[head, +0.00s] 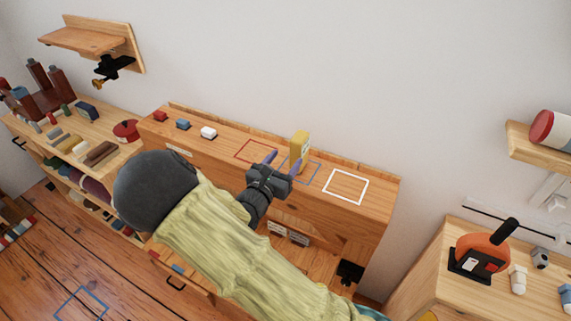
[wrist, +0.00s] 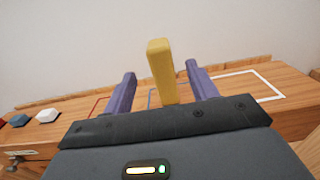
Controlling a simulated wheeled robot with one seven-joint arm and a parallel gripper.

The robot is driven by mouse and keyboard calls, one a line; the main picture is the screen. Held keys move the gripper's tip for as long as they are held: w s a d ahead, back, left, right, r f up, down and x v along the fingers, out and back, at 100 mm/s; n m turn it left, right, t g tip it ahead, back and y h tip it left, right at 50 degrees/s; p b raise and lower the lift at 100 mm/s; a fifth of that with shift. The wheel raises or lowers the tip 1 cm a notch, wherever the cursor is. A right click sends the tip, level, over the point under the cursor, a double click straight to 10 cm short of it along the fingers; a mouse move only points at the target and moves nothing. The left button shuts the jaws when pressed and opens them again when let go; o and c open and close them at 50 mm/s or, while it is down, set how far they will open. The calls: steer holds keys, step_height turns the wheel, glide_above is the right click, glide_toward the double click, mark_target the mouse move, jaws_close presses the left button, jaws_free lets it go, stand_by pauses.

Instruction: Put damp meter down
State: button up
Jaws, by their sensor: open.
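The damp meter appears to be the upright yellow block (head: 300,148) on the wooden ledge, at the blue outlined square (head: 313,173). In the wrist view the yellow block (wrist: 162,72) stands between my two purple fingers, with a gap visible on each side. My gripper (head: 284,162) is open around it, reaching in from the front. The block's lower end is partly hidden by my gripper, so its contact with the ledge is hard to see.
On the ledge, a red outline (head: 256,150) lies left of the block and a white outline (head: 346,187) right. Red, blue and white small blocks (head: 208,132) sit further left. A wall shelf (head: 85,40) is at upper left. An orange tool (head: 482,252) stands on the right-hand bench.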

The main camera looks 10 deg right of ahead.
steer(key=s+d+f+m+g, duration=0.4)
steer(key=s+d+m+g, duration=0.9)
steer(key=s+m, duration=0.2)
steer(key=s+a+r+m+t+y, duration=0.1)
steer(key=s+a+r+m+y, duration=0.3)
steer(key=m+y, duration=0.6)
steer(key=s+a+m, duration=0.1)
steer(key=a+m, duration=0.1)
steer(key=m, duration=0.1)
steer(key=shift+s+a+m+y, duration=0.25)
steer(key=shift+m+y, duration=0.05)
steer(key=shift+m, duration=0.1)
steer(key=shift+r, duration=0.1)
steer(key=shift+c, duration=0.2)
